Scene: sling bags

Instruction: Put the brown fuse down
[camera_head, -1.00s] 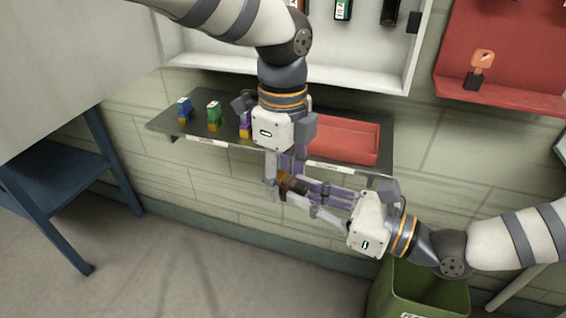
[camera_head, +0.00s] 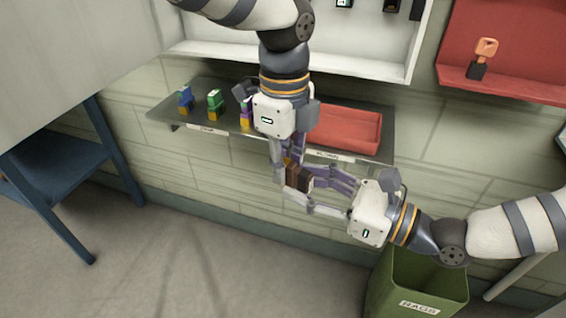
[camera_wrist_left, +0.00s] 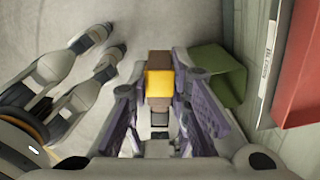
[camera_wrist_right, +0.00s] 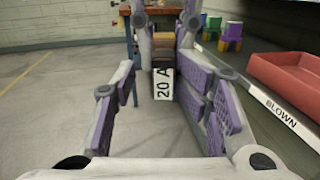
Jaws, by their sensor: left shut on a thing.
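The brown fuse (camera_head: 298,178) is a dark block with a yellow band. It is in front of and below the shelf edge. My left gripper (camera_head: 290,166) points down and is shut on it. In the left wrist view the fuse (camera_wrist_left: 159,104) sits between the purple fingers. My right gripper (camera_head: 304,184) comes from the right, its open fingers around the fuse's lower part. In the right wrist view the fuse (camera_wrist_right: 163,84) shows a white "20 A" label, with a gap beside the left finger.
A grey shelf (camera_head: 228,132) holds blue (camera_head: 185,98), green (camera_head: 215,103) and purple (camera_head: 246,112) fuses and a red tray (camera_head: 345,133) above a "BLOWN" label (camera_wrist_right: 274,106). A green bin (camera_head: 415,290) stands below right. A white cabinet is above.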

